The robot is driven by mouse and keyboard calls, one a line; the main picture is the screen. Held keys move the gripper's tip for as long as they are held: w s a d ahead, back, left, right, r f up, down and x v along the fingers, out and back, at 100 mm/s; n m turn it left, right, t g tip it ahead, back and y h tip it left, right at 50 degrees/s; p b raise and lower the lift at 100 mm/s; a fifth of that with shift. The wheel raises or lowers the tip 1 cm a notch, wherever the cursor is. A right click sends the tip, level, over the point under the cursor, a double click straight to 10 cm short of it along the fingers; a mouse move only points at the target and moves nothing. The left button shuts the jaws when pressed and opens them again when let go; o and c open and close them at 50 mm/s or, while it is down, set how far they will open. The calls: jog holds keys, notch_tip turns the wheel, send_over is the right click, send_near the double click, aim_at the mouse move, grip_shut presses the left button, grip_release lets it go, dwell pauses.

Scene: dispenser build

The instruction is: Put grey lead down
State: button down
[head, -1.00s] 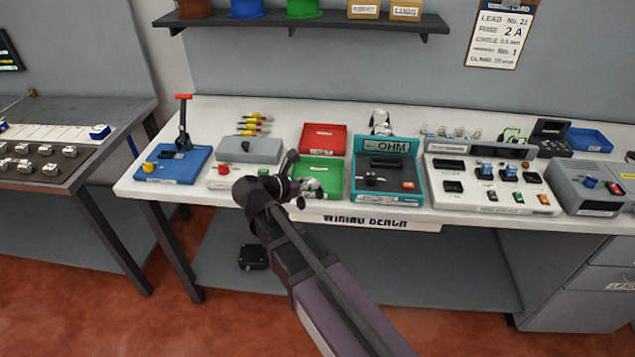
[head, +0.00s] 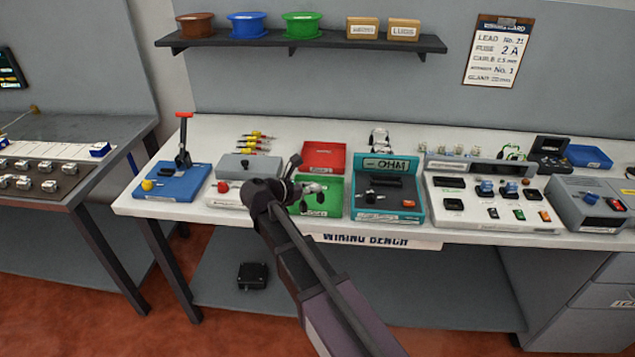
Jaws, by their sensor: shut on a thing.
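My gripper (head: 311,189) is over the green tray (head: 334,207) at the front of the bench. It is shut on a small greyish thing, which looks like the grey lead (head: 318,187). The lead is small and partly hidden by the fingers, so I cannot tell whether it touches the tray floor. A red tray (head: 324,155) lies just behind the green one and looks empty.
The teal ohm meter (head: 388,208) stands close to the right of the green tray. A grey box (head: 248,167) and a blue lever press (head: 172,183) are to the left. A white coiled thing (head: 380,138) lies behind the meter. A shelf (head: 300,42) hangs above.

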jog(key=w, duration=0.6)
jog(key=shift+w+d+f, duration=0.3)
jog(key=w+f+b, duration=0.2)
jog(key=shift+w+d, duration=0.15)
jog(key=shift+w, duration=0.2)
jog(key=shift+f+b, duration=0.9)
jog(key=shift+b, duration=0.25)
jog(key=shift+f, duration=0.15)
jog(key=c, duration=0.6)
grip_release()
jog(key=shift+c, duration=0.2)
